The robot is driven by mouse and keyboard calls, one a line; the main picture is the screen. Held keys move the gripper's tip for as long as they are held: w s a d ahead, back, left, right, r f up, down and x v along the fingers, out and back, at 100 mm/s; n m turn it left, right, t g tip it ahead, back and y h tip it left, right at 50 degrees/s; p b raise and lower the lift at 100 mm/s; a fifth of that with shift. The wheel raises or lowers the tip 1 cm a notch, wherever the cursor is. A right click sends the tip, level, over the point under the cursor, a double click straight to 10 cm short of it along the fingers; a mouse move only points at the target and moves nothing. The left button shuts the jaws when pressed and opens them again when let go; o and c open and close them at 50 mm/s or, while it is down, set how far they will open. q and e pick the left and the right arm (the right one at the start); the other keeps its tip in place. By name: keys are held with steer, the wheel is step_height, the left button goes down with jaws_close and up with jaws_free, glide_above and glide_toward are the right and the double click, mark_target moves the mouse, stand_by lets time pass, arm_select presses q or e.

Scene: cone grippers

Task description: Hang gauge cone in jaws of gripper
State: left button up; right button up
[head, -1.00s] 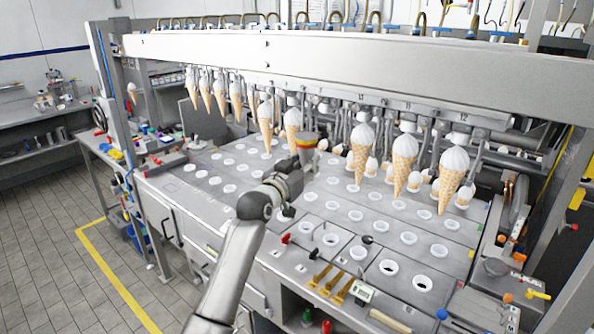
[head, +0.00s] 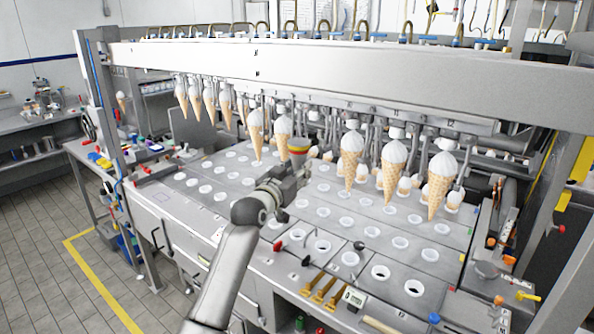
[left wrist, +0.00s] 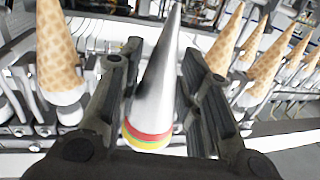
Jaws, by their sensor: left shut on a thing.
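The gauge cone (head: 299,147) is metal grey with red, yellow and green bands at its wide end. In the left wrist view the cone (left wrist: 155,95) lies between the two dark fingers, its wide banded end nearest the camera. My left gripper (head: 290,172) is shut on it and holds it above the perforated table; it also shows in the left wrist view (left wrist: 163,65). In the head view my gripper hides most of the cone's body. The row of hanging jaws has a gap without a waffle cone, behind and right of the gauge cone. My right gripper is not in view.
Waffle cones with white tops hang point down on both sides, such as one at the right (head: 350,158) and one at the left (head: 283,132). A long beam (head: 330,70) runs above them. The table (head: 235,210) has rows of white-rimmed holes. Yellow-handled tools (head: 318,287) lie in front.

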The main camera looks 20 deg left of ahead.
arm_select(q)
steer(key=shift+w, duration=0.15)
steer(key=shift+w+d+b, duration=0.3)
steer(key=shift+w+d, duration=0.05)
steer(key=shift+w, duration=0.45)
steer(key=shift+w+d+b, duration=0.25)
steer(key=shift+w+d, duration=0.05)
steer(key=shift+w, duration=0.45)
steer(key=shift+w, duration=0.1)
steer(key=shift+w+d+b, duration=0.35)
steer(key=shift+w+b, duration=0.15)
steer(key=shift+w, duration=0.4)
steer(key=shift+w+d+b, duration=0.35)
steer(key=shift+w+b, duration=0.15)
steer(key=shift+w, duration=0.4)
steer(key=shift+f, duration=0.5)
stand_by(0.5)
steer(key=o, duration=0.9)
steer(key=shift+a, duration=0.1)
